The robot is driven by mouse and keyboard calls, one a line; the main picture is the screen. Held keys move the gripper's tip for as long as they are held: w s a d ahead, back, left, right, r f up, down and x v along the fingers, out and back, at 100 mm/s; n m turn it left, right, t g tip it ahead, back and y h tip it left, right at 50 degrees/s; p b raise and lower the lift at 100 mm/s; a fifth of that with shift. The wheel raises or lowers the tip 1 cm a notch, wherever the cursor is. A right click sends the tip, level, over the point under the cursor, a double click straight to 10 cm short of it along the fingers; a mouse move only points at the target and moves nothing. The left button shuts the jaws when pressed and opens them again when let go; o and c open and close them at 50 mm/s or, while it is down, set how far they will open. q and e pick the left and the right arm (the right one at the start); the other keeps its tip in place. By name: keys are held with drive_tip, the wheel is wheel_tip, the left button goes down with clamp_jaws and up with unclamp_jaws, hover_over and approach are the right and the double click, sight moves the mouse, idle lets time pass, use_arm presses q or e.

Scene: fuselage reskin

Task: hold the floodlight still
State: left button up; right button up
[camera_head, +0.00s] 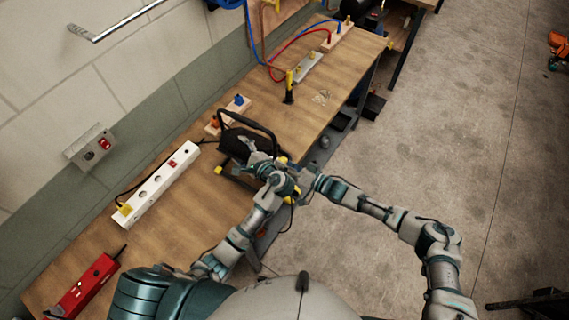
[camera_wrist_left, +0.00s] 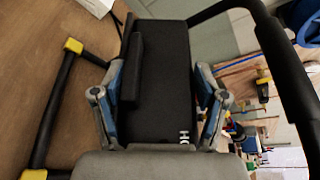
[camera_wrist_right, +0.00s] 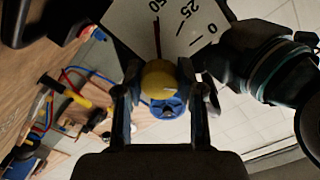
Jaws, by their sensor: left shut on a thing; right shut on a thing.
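The black floodlight (camera_head: 233,142) with yellow-tipped feet stands on the workbench, its handle arching over it. In the left wrist view its black housing (camera_wrist_left: 160,75) fills the space between the fingers of my left gripper (camera_wrist_left: 160,100), which is shut on it. My right gripper (camera_wrist_right: 163,85) is shut on a round yellow knob (camera_wrist_right: 158,79) at the floodlight's side. A white dial plate (camera_wrist_right: 165,25) marked 0, 25 and 50 is behind the knob. In the head view my arms partly hide the floodlight's near side.
The wooden workbench (camera_head: 190,205) runs along the wall. A white power strip (camera_head: 160,185) and a red device (camera_head: 85,287) lie to the left. A yellow-and-black tool (camera_head: 289,88) and several blocks with red and blue cables are farther back. Open concrete floor (camera_head: 440,130) is at right.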

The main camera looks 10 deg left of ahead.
drive_tip(key=shift+w+d, duration=0.2)
drive_tip(key=shift+w, duration=0.1)
drive_tip(key=o, duration=1)
drive_tip(key=shift+c, duration=0.2)
drive_tip(key=shift+o, duration=1)
drive_tip(key=shift+s+a, duration=0.1)
drive_tip(key=shift+s, duration=0.05)
drive_tip(key=v, duration=1.2)
